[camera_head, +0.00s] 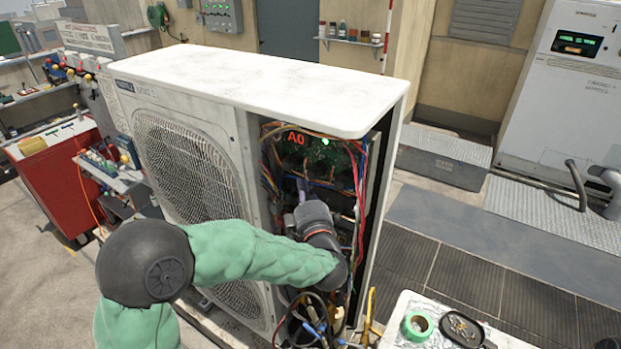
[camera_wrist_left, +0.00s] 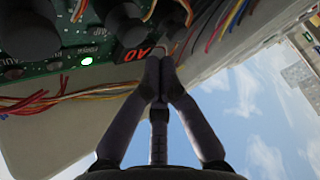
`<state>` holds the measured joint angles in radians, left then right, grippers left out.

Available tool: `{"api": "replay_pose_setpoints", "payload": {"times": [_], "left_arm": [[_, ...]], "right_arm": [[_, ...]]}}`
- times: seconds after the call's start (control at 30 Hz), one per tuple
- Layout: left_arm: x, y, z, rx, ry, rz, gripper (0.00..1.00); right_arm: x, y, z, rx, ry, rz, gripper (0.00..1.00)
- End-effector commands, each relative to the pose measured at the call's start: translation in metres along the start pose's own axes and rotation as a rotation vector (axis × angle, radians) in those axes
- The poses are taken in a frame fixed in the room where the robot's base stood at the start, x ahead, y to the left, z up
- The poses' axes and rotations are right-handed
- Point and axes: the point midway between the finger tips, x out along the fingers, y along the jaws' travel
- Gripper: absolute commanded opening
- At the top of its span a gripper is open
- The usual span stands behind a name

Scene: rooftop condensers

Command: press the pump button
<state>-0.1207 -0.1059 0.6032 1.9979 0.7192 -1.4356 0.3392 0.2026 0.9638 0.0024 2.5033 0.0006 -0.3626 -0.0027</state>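The green circuit board (camera_head: 315,160) sits inside the open side of the white condenser unit (camera_head: 255,82), with a red "A0" display (camera_head: 296,138) and a lit green light (camera_head: 325,141). In the left wrist view the board (camera_wrist_left: 65,45) shows several black round buttons, one of them (camera_wrist_left: 124,24) near the fingers, and the lit light (camera_wrist_left: 87,61). The labels are too small to read surely, so I cannot tell which is the pump button. My left gripper (camera_head: 301,190) is inside the opening; its fingertips (camera_wrist_left: 160,60) are together and empty, close to the board. Contact is unclear. My right gripper is out of view.
Loose coloured wires (camera_wrist_left: 60,98) run around the board and hang below the opening (camera_head: 318,312). A white table (camera_head: 410,301) with green tape (camera_head: 418,325) stands at the lower right. A red cabinet (camera_head: 62,180) is at the left.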

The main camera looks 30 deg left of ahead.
Motion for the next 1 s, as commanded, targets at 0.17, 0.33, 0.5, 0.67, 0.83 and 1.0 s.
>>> {"api": "replay_pose_setpoints", "payload": {"times": [0.17, 0.33, 0.5, 0.67, 0.83, 1.0], "left_arm": [[-0.011, -0.004, -0.01, -0.001, 0.0, 0.001, 0.0], [-0.021, -0.008, -0.02, -0.001, 0.0, 0.001, 0.0], [-0.028, -0.011, -0.025, 0.0, 0.0, 0.0, 0.0], [-0.028, -0.011, -0.026, 0.0, 0.0, 0.0, 0.0], [-0.028, -0.011, -0.026, 0.0, 0.0, 0.0, 0.0], [-0.028, -0.011, -0.026, 0.0, 0.0, 0.0, 0.0]], "right_arm": [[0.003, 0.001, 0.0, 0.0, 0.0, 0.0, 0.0], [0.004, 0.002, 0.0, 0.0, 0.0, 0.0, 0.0], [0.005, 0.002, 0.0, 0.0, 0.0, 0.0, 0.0], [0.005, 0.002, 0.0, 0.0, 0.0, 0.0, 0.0], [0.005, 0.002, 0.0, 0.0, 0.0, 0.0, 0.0], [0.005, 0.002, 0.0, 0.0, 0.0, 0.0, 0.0]]}}
